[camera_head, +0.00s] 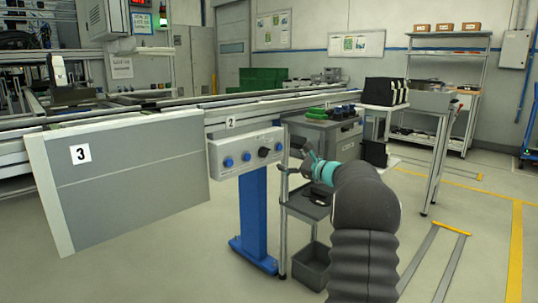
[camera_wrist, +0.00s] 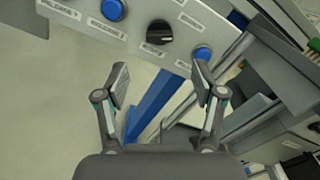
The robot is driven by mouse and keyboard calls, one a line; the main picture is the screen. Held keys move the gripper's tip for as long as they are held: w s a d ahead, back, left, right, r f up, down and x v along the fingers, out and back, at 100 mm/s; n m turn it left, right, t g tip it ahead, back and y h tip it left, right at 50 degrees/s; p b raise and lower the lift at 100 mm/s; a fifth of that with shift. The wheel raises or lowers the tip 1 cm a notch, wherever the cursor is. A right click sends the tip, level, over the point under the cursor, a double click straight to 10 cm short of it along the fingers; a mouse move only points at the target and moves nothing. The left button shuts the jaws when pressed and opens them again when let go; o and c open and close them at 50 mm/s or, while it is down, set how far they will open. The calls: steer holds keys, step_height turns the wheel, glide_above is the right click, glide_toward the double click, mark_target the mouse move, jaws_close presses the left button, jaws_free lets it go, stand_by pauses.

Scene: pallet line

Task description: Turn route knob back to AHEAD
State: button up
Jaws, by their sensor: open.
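The black route knob (camera_wrist: 159,32) sits on the light grey control panel (camera_wrist: 205,20), between two blue buttons in the wrist view. A pale pointer mark shows on the knob's lower right side. A small label lies below the knob, but its text is too blurred to read surely. The knob also shows in the camera_head view (camera_head: 263,152), near the panel's right part. My gripper (camera_wrist: 160,78) is open and empty, with its fingers spread to either side below the knob in the picture, apart from it. In the camera_head view my gripper (camera_head: 301,157) is right of the panel.
Blue buttons (camera_wrist: 113,10) (camera_wrist: 202,53) flank the knob closely. A blue post (camera_head: 254,205) carries the panel. A grey trolley (camera_head: 310,205) with shelves stands right of the post, and a dark bin (camera_head: 312,268) is on the floor. Open floor lies in front.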

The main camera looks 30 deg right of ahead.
mark_target(268, 154)
steer(key=p+x, duration=0.1)
steer(key=x, duration=0.9)
steer(key=shift+f, duration=0.1)
steer(key=c, duration=1.1)
